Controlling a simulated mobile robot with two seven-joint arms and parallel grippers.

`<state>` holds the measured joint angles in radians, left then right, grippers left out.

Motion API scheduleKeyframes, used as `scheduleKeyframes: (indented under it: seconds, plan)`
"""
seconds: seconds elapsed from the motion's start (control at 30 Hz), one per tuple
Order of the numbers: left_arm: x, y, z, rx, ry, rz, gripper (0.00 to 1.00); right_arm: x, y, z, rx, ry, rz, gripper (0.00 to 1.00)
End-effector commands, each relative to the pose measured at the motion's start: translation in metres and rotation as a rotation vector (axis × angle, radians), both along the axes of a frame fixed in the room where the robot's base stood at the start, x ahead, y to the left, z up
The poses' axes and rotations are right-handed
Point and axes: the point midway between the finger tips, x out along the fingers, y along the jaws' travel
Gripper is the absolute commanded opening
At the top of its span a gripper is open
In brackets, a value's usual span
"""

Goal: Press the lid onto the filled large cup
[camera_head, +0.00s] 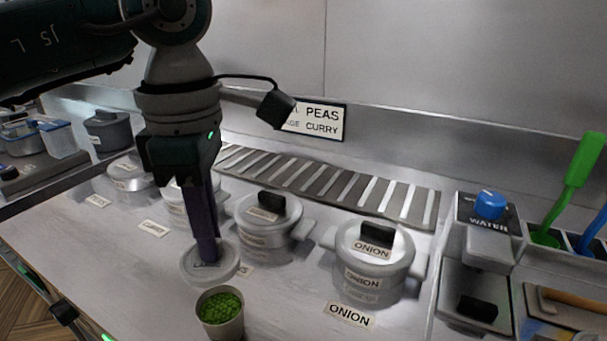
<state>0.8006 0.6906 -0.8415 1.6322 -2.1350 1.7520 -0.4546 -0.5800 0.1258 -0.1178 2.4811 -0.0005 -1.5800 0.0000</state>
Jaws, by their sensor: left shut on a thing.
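The large cup (220,318) stands upright on the counter at the bottom of the head view, filled with green peas (219,307). A round, pale grey lid (192,266) is just behind and left of the cup's mouth in the picture, apart from its rim. My left gripper (208,255) comes down from above with its fingers shut on the lid's middle. The fingers hide part of the lid and its lettering. I cannot tell how high the lid is above the counter. My right gripper is not in view.
Lidded pots stand behind the cup, including an onion pot (364,283) and another pot (262,248). A slotted metal strip (330,187) runs along the back. A water dispenser (487,235) and a green-handled utensil (577,175) are at right. The counter's front left is clear.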

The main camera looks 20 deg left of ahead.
Motion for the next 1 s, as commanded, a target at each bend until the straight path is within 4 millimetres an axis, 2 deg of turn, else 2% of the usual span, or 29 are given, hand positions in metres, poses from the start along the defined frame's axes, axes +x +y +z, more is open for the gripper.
scheduleKeyframes:
  seconds: [0.27, 0.73, 1.0]
  plan:
    - [-0.001, 0.000, -0.012, 0.000, 0.001, 0.002, 0.00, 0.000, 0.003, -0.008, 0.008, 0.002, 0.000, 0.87]
    - [0.000, 0.000, -0.059, 0.000, 0.000, 0.002, 0.00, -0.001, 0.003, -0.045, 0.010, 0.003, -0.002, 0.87]
    - [0.000, 0.000, -0.066, 0.000, 0.000, 0.002, 0.00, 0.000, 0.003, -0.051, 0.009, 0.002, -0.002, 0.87]
